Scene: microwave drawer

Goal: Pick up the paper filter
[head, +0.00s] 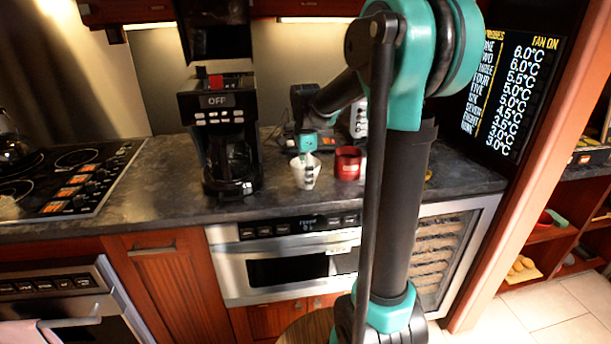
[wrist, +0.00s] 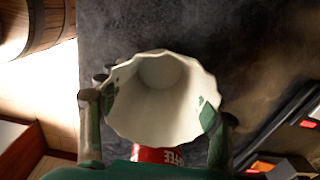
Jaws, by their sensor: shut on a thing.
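The white paper filter (head: 305,172) is on or just above the dark counter, right of the coffee maker, in the head view. In the wrist view the paper filter (wrist: 160,100) fills the middle, its round fluted opening facing the camera. My gripper (head: 308,166) reaches down to it in the head view. In the wrist view its two fingers (wrist: 158,128) press on the left and right sides of the filter. Whether the filter's base touches the counter cannot be told.
A red can-like container (head: 348,163) stands just right of the filter; it also shows in the wrist view (wrist: 157,154). The black coffee maker (head: 219,135) stands to the left. A cooktop (head: 65,178) is farther left. The counter (head: 150,190) is clear between them.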

